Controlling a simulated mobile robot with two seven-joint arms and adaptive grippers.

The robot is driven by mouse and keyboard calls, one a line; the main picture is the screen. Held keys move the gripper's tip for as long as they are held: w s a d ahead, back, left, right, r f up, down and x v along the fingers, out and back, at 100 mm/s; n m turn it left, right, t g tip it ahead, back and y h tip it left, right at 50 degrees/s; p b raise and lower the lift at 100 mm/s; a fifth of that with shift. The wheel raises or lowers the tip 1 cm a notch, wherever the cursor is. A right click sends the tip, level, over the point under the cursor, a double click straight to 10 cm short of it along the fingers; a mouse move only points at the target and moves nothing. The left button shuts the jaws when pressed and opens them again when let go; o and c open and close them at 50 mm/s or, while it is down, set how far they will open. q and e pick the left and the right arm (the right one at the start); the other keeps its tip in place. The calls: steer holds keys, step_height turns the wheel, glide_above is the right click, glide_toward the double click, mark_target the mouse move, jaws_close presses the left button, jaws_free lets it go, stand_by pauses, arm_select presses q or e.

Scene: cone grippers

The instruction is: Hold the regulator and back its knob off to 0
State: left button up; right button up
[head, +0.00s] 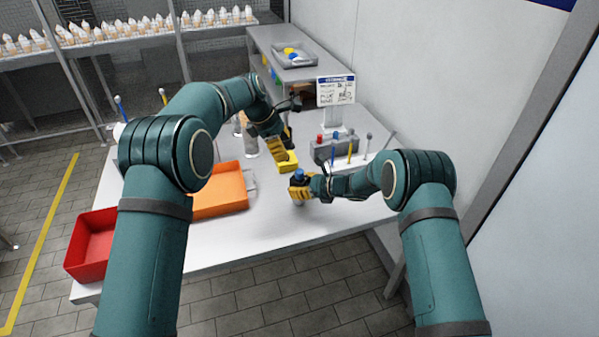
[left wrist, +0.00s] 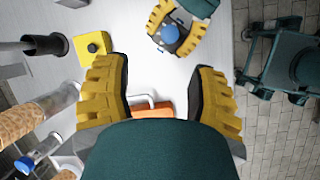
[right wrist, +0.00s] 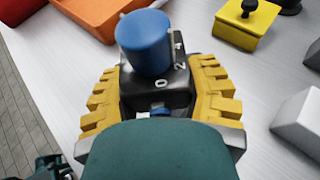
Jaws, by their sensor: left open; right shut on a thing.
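The regulator (right wrist: 158,85) is a black body with a blue knob (right wrist: 145,40) on top. White marks, including a 0 and a 2, show on its body below the knob in the right wrist view. My right gripper (head: 300,187) is shut on the regulator body, one yellow finger on each side. The regulator and its blue knob also show at the top of the left wrist view (left wrist: 170,36). My left gripper (head: 282,148) is open and empty, apart from the regulator, above the table. What the knob points to cannot be told.
A yellow box with a black button (right wrist: 245,22) stands on the table (head: 270,225) near the left gripper. An orange tray (head: 222,205) and a red bin (head: 92,240) lie at left. The front middle is clear.

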mark_target(299, 171)
arm_select(q)
steer(key=d+f+n, duration=0.1)
steer(key=f, duration=0.2)
steer(key=d+f+n, duration=0.1)
steer(key=d+f, duration=0.1)
steer(key=f, duration=0.1)
steer(key=d+f+n, duration=0.1)
steer(key=f, duration=0.2)
steer(key=shift+d+f, duration=0.3)
stand_by(0.3)
jaws_close()
